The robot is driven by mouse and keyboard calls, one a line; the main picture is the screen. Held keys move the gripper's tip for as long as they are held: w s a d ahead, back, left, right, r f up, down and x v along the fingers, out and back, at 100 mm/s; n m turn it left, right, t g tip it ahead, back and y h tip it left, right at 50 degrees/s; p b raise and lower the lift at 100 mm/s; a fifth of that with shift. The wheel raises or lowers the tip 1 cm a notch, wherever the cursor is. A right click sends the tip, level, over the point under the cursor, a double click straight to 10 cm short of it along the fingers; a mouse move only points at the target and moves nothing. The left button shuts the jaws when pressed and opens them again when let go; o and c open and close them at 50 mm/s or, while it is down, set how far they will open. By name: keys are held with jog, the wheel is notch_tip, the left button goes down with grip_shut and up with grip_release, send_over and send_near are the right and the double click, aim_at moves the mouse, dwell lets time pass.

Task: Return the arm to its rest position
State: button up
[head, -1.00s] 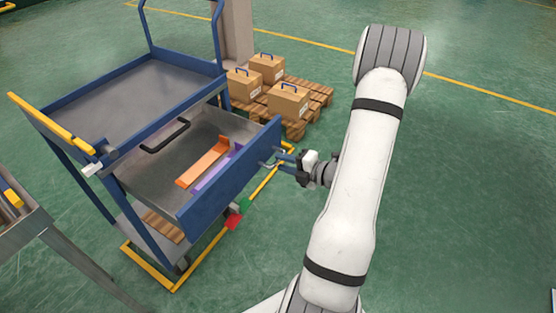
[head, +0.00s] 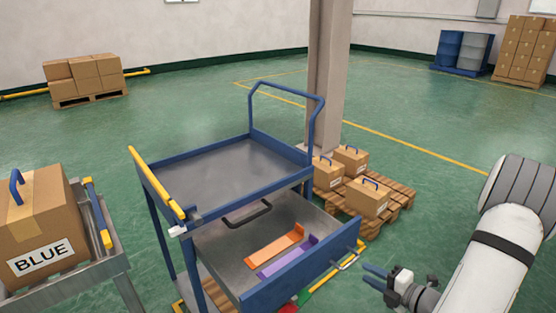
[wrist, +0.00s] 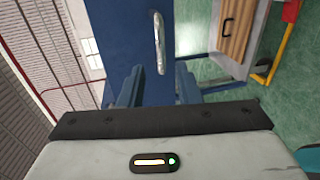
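My gripper (head: 366,275) is at the lower right of the head view, its two blue fingers pointing left towards the cart drawer. In the wrist view the fingers (wrist: 158,88) stand apart with nothing between them. The drawer (head: 300,284) is pulled out of the blue cart. Its silver handle (head: 346,261) is just ahead of the fingertips, with a small gap; it also shows in the wrist view (wrist: 160,44). My arm runs off the right edge of the head view.
An orange piece (head: 274,247) and a purple piece (head: 288,257) lie in the drawer. Boxes (head: 368,198) stand on a pallet behind, beside a pillar (head: 328,75). A box marked BLUE (head: 40,220) sits on a stand at left.

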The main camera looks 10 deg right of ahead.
jog(key=s+a+r+n+g+y+p, duration=0.15)
jog(key=a+r+n+g+p, duration=0.35)
jog(key=a+r+n, duration=0.5)
jog(key=s+a+r+n+g+y+p, duration=0.1)
jog(key=s+a+r+n+g+p, duration=0.2)
jog(key=a+r+n+g, duration=0.65)
jog(key=s+r+n+t+h+p, duration=0.1)
jog(key=s+r+n+h+p, duration=0.1)
jog(key=r+n, duration=0.3)
jog(key=s+r+n+t+h+p, duration=0.1)
jog(key=s+r+n+h+p, duration=0.2)
jog(key=n, duration=1.1)
jog(key=s+r+n+t+h+p, duration=0.1)
jog(key=s+r+n+h+p, duration=0.1)
jog(key=r+n+h+p, duration=0.2)
notch_tip(320, 180, up, 3)
jog(key=n+h, duration=0.1)
jog(key=n, duration=0.4)
jog(key=shift+s+a+r+n, duration=0.2)
jog(key=shift+s+a+n, duration=0.15)
jog(key=shift+a, duration=0.05)
jog(key=shift+t, duration=0.25)
